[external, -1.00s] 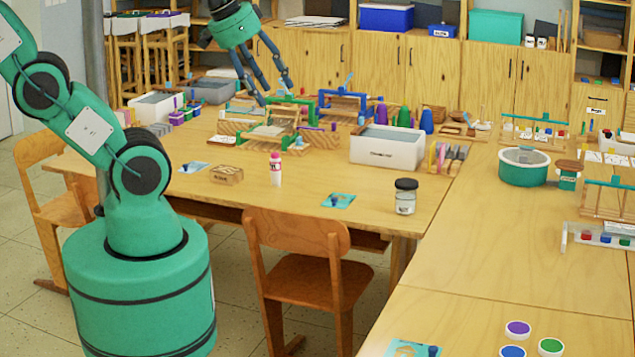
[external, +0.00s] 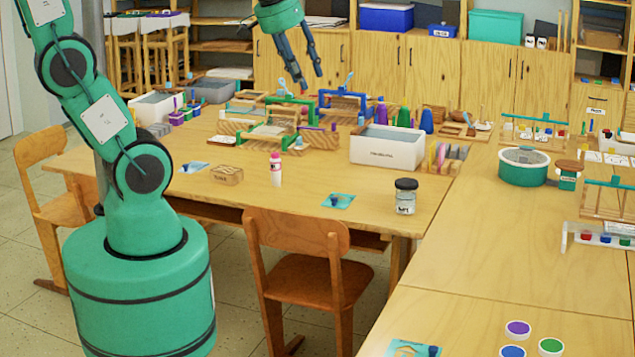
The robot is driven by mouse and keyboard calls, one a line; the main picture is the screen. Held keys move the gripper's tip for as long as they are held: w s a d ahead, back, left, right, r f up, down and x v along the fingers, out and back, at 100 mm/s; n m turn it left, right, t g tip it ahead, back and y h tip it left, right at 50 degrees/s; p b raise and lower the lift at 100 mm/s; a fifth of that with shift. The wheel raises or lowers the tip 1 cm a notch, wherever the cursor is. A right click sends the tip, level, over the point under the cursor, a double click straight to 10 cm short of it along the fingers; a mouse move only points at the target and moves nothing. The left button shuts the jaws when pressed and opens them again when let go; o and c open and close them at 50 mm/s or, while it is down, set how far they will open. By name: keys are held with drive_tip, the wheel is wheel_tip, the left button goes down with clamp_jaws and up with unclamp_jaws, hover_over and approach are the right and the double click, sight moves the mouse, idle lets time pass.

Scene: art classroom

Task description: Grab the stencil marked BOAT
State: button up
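My gripper (external: 311,81) hangs from the arm above the back part of the table, over the blue and green frames. Its two fingers are apart with nothing between them. Several flat teal pieces with blue knobs could be stencils. One teal piece (external: 338,201) lies near the table's front edge, left of a jar. Another pale blue piece (external: 193,167) lies at the table's left. A third teal piece (external: 405,349) with a light cut-out is partly cut off at the bottom edge. No lettering on them is readable, so I cannot tell which is marked BOAT.
A white bin (external: 388,151), a lidded jar (external: 405,197), a pink bottle (external: 275,170) and a small box (external: 227,175) stand on the table. Blue (external: 343,97) and green frames rise below my gripper. Chairs stand at the front and left. The table's front middle is mostly clear.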

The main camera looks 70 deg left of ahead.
drive_tip(key=w+a+f+n+g, duration=0.1)
drive_tip(key=w+a+f+n, duration=0.1)
drive_tip(key=w+a+n, duration=0.3)
drive_tip(key=w+a+f+n, duration=0.1)
drive_tip(key=w+a+f, duration=0.1)
drive_tip(key=w+a, duration=0.35)
drive_tip(key=n+g, duration=0.4)
drive_tip(key=n, duration=1.2)
hover_over(334, 198)
wheel_tip(334, 198, down, 31)
drive_tip(key=shift+r+p, duration=0.2)
drive_tip(key=shift+p, duration=0.15)
drive_tip(key=shift+f, duration=0.15)
drive_tip(key=shift+f+b, duration=0.8)
drive_tip(key=shift+f, duration=3.35)
drive_tip(key=shift+f, duration=0.1)
